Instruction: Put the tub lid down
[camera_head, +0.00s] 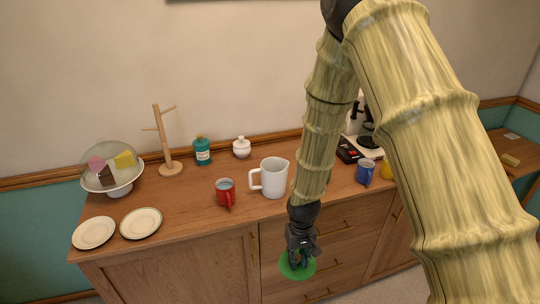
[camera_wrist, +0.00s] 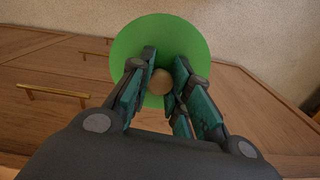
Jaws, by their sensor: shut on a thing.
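The tub lid (camera_head: 285,268) is a round green disc. It also shows in the wrist view (camera_wrist: 190,32), with a tan round knob (camera_wrist: 160,82) at its middle. My gripper (camera_head: 299,260) is shut on the knob, with fingers on both sides of it in the wrist view (camera_wrist: 158,88). The lid hangs in front of the cabinet's drawers, in the air below the counter top's front edge. Part of the lid is hidden behind the fingers.
The wooden counter (camera_head: 190,205) holds a red mug (camera_head: 226,194), a white pitcher (camera_head: 274,178), a blue mug (camera_head: 365,172), two plates (camera_head: 141,223), a domed cake stand (camera_head: 121,188), a mug tree (camera_head: 170,168), a teal bottle (camera_head: 202,152) and a white jar (camera_head: 242,148). Bare wood lies around the red mug.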

